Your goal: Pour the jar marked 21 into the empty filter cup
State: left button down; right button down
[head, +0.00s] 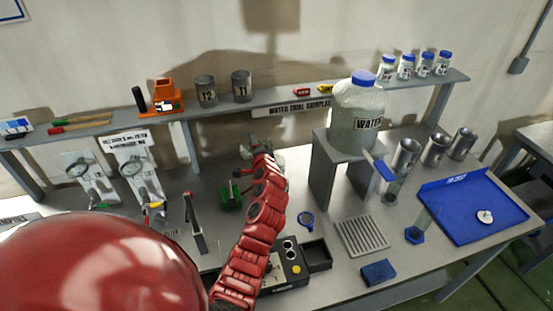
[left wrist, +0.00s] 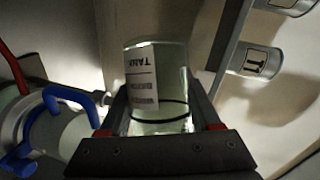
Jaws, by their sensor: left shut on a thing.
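My left gripper (head: 258,152) reaches over the middle of the bench, below the shelf. In the left wrist view my left gripper (left wrist: 160,115) has its two fingers shut on a clear glass jar (left wrist: 172,65). The jar has a white label whose text reads upside down, and a dark ring runs around it. I cannot read a 21 on it. In the head view the arm and gripper largely hide the jar. I cannot identify the empty filter cup for certain. My right gripper is not in view.
A can marked 11 (head: 242,86) and a can marked 12 (head: 205,90) stand on the shelf. A large water bottle (head: 357,115) stands on a stand to the right. A blue tray (head: 451,218) lies at the right. A blue clamp-like part (left wrist: 54,104) is close left of the gripper.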

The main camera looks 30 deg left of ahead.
pick_arm(q)
jog(key=shift+s+a+p, duration=0.1)
jog(key=shift+a+p, duration=0.1)
jog(key=shift+p, duration=0.1)
jog(key=n+h+p, duration=0.2)
jog(key=n, duration=0.1)
jog(key=shift+d+r+n, duration=0.1)
jog(key=shift+r+n, duration=0.05)
jog(key=shift+n, duration=0.15)
jog(key=shift+f+n+h, duration=0.3)
jog(key=shift+n+h, duration=0.2)
jog(key=shift+n+t+h+p, duration=0.3)
jog(key=shift+n+h, duration=0.1)
jog(key=shift+n, duration=0.1)
notch_tip(320, 180, down, 4)
jog(key=s+a+n+t+h+b, duration=0.1)
jog(key=a+n+t+h+b, duration=0.2)
jog(key=b, duration=0.4)
notch_tip(320, 180, up, 9)
jog(key=n+g+p, duration=0.1)
jog(key=s+d+r+p, duration=0.2)
jog(key=s+d+p, duration=0.2)
jog(key=s+d, duration=0.6)
jog(key=shift+s+d, duration=0.35)
jog(key=shift+d, duration=0.85)
